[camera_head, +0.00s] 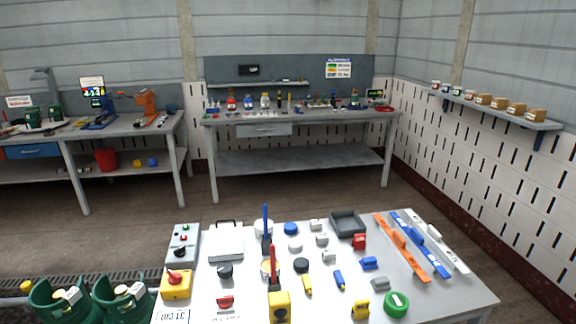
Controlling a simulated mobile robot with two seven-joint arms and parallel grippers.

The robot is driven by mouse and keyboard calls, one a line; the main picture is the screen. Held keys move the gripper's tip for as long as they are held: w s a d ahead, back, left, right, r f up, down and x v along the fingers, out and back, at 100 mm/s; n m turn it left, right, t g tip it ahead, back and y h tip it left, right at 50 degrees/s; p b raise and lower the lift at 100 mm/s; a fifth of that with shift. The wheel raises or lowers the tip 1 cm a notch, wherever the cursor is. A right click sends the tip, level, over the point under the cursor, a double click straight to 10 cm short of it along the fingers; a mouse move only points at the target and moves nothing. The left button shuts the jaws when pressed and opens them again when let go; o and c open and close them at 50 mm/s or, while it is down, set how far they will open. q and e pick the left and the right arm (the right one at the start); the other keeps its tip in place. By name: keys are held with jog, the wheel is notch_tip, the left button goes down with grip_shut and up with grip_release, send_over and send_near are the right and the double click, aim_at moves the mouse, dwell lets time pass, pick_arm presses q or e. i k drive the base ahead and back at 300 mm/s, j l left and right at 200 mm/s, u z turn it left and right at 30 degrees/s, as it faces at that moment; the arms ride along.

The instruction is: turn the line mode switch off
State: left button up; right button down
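Neither of my grippers is in view. I cannot tell by a label which control is the line mode switch. On the left of the near table (215,300) stands a grey control box (183,243) with a few small knobs or buttons on its face. In front of it is a yellow box (176,287) with a red handle on top. A yellow box (279,306) with a tall red lever (273,262) stands at the front middle, and a blue upright lever (266,225) rises behind it. Setting marks are too small to read.
Several small parts, a dark tray (347,223) and long orange (400,246) and blue (420,245) bars lie on the near table. Green bins (120,298) stand at its left. Workbenches stand at the back (300,126) and left. Open floor lies between.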

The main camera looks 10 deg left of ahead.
aim_at(180, 252)
jog(key=u, duration=1.5)
